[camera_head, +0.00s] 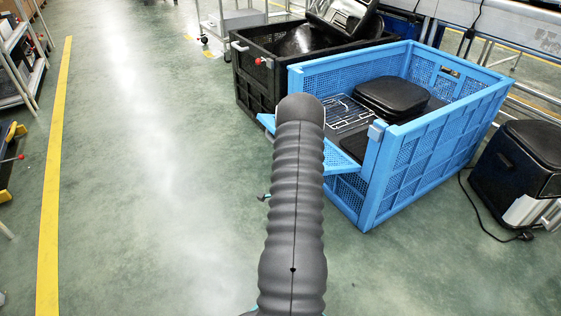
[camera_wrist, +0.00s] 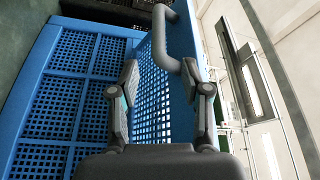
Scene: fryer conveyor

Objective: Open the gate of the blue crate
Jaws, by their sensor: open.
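The blue crate (camera_head: 425,150) stands on the floor right of centre in the head view. Its gate (camera_head: 345,163) appears folded down and outward on the side facing my arm, its middle hidden by my arm. A grey latch (camera_head: 377,129) sits on the crate's corner post. In the wrist view, my gripper (camera_wrist: 165,85) is open, with its fingers apart in front of blue mesh panels. A grey bar handle (camera_wrist: 181,42) on a blue panel lies just beyond the fingertips; I cannot tell whether they touch it. In the head view my arm mostly hides the gripper.
Inside the crate are a black appliance (camera_head: 391,97) and a wire rack (camera_head: 347,112). A black crate (camera_head: 255,80) stands close behind at the left. A black fryer (camera_head: 522,160) with a cable is at the right.

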